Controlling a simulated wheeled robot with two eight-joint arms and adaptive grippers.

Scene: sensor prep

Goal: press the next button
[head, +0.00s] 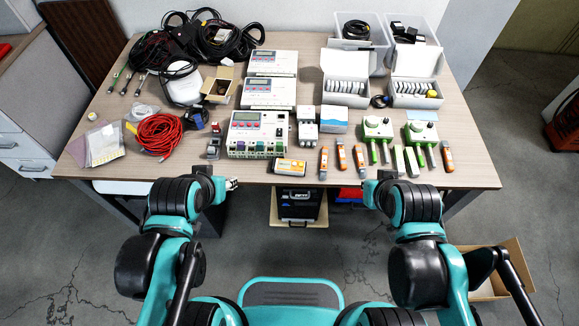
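Three off-white units with small displays stand in a column near the table's middle: a front one (257,134), a middle one (268,93) and a back one (274,63). The front unit has a reddish display, small buttons and a row of coloured sockets along its near edge. Which button the task means cannot be told at this size. My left gripper (231,184) is low at the table's front edge, left of and nearer than the front unit. My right gripper (374,178) is at the front edge, mostly hidden by its own arm. The opening of both is unclear.
An orange-black meter (290,167) lies before the front unit. A red cable coil (159,134) and black cables (205,38) lie left. Green-handled devices (378,130) and orange tools (341,157) stand right. White boxes (346,77) and clear bins fill the back right.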

